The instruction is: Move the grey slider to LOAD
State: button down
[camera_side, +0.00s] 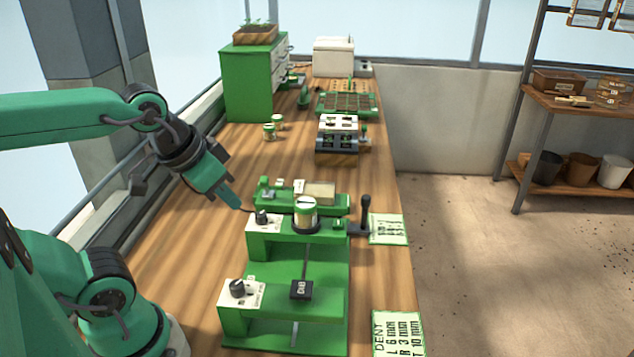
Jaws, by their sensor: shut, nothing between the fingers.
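My gripper (237,207) points down and right, shut and empty, with its tip just left of the rear dark knob (262,216). A small gap seems to lie between them, but contact is hard to judge. The green tray seeder (324,262) stands on the wooden bench in front. A front dark knob (238,287) sits on a white plate. A dark block (301,290) with pale lettering sits on the front bar. No part clearly shows as the grey slider, and I cannot read the word LOAD anywhere.
A cream-and-green canister (306,213) stands on the rear bar. A black lever (366,202) rises at its right, near a printed card (388,229). Another card (398,333) lies at the front right edge. Behind are a slotted device (337,138) and green drawers (252,83).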

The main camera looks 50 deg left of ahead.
jog(key=c, duration=1.6)
grip_release()
jog(key=shift+w, duration=0.1)
jog(key=o, duration=0.4)
jog(key=shift+w+r, duration=0.15)
jog(key=shift+w, duration=0.05)
jog(key=shift+c, duration=0.2)
jog(key=g, duration=0.1)
send_over(366, 196)
jog(key=s, duration=0.4)
notch_tip(366, 196, down, 8)
jog(key=shift+w, duration=0.2)
jog(key=shift+x, duration=3.8)
